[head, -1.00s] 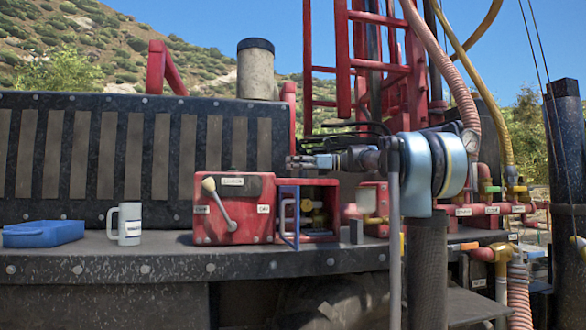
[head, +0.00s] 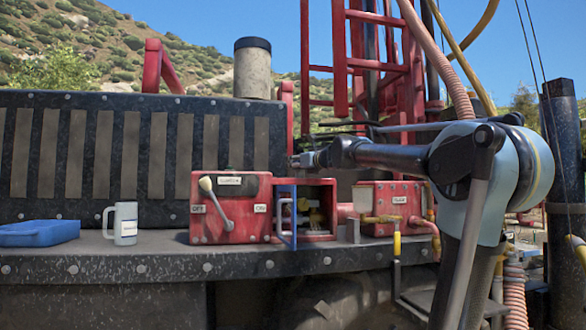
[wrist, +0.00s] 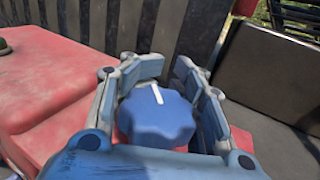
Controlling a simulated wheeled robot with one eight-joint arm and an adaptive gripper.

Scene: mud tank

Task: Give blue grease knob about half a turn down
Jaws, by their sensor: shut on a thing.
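The blue grease knob (wrist: 160,122) is lobed, with a white line on its top pointing nearly straight up in the wrist view. My gripper (wrist: 166,78) has a finger on each side of the knob and is shut on it. In the head view my gripper (head: 303,160) is just above the top of the red box with the blue door; I cannot make out the knob there. The knob's lower part is hidden by the gripper body in the wrist view.
A red control box (head: 225,222) with a lever stands left of the open compartment's blue door (head: 287,222). A white mug (head: 125,226) and blue tray (head: 35,234) are on the deck (head: 150,262). A slatted dark panel (head: 60,155) rises behind.

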